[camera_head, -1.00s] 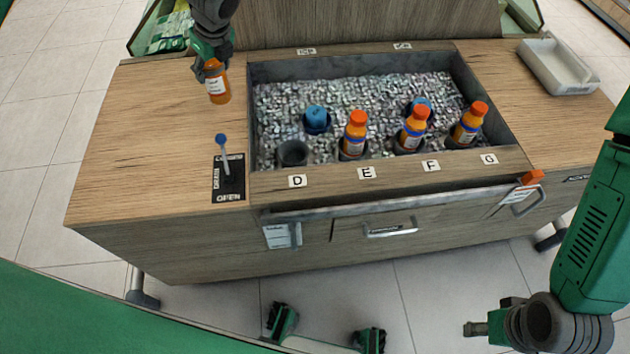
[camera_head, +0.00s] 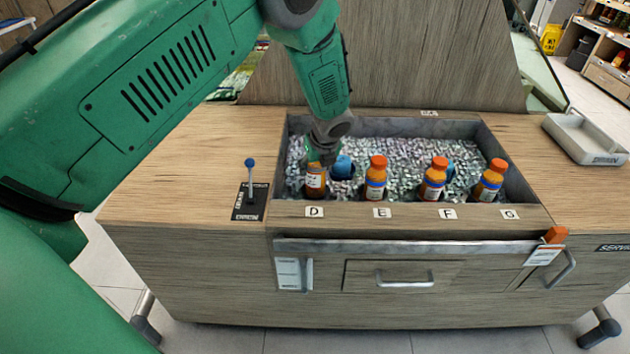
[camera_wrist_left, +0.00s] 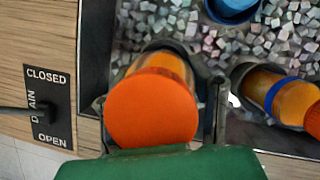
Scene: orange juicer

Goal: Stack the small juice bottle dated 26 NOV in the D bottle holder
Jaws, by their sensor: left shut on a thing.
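My left gripper (camera_head: 322,156) is shut on a small juice bottle (camera_head: 315,182) with orange juice and a white label. The bottle stands upright at the D holder, just behind the D label (camera_head: 314,211). In the left wrist view, its orange cap (camera_wrist_left: 152,108) fills the middle, with the gripper's fingers on both sides. The dark rim of the D holder (camera_wrist_left: 165,46) shows behind the bottle. I cannot tell how deep the bottle sits, and its date is not legible. My right gripper is not in view.
Orange-capped bottles stand at E (camera_head: 376,180), F (camera_head: 434,181) and G (camera_head: 490,182) in the ice bin (camera_head: 400,150). A blue item (camera_head: 343,166) is right beside my gripper. A drain lever (camera_head: 250,180) stands left of the bin. A white tray (camera_head: 586,140) lies at right.

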